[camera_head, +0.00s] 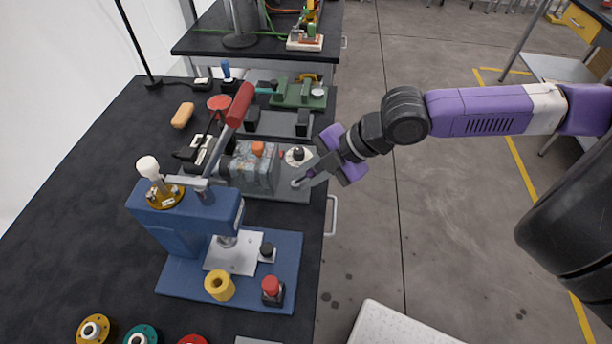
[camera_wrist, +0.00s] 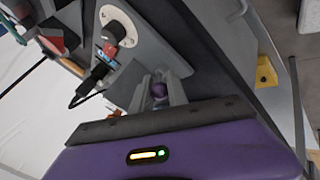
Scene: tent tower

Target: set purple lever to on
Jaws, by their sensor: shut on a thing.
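My purple gripper (camera_head: 298,183) reaches in from the right to the front right corner of a grey machine's base on the black bench. In the wrist view its two grey fingers (camera_wrist: 158,88) are closed around a small purple knob (camera_wrist: 158,91), which looks like the end of the purple lever. The fingers hide most of the lever, and I cannot tell its setting or see on/off marks. In the head view the lever is hidden by the gripper.
A blue press (camera_head: 180,221) stands in front, left. A drawer handle (camera_head: 332,215) juts from the bench side.

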